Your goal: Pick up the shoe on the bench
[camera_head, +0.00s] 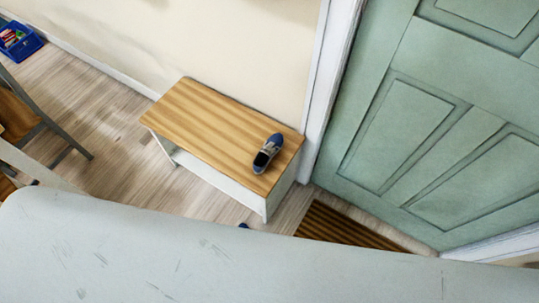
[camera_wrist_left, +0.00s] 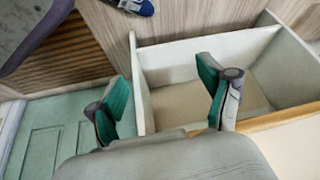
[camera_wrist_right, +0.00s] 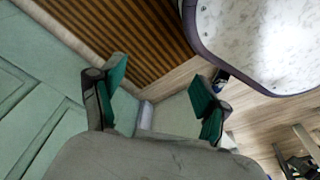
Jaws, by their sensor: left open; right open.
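A blue and white shoe (camera_head: 268,153) with a dark opening lies on the right end of the wood-topped bench (camera_head: 205,122) in the head view. The bench's white open compartments (camera_wrist_left: 205,55) show in the left wrist view. My left gripper (camera_wrist_left: 162,90) is open in front of these compartments, with nothing between its fingers. My right gripper (camera_wrist_right: 158,84) is open and empty, with the striped mat and floor beyond it. Neither gripper shows in the head view. The shoe on the bench top is not clearly seen in either wrist view.
A green door (camera_head: 430,110) stands right of the bench, with a brown striped doormat (camera_head: 350,226) before it. Another blue shoe (camera_wrist_left: 138,6) lies on the floor, mostly hidden in the head view. A chair (camera_head: 45,125) and blue bin (camera_head: 20,42) are at left.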

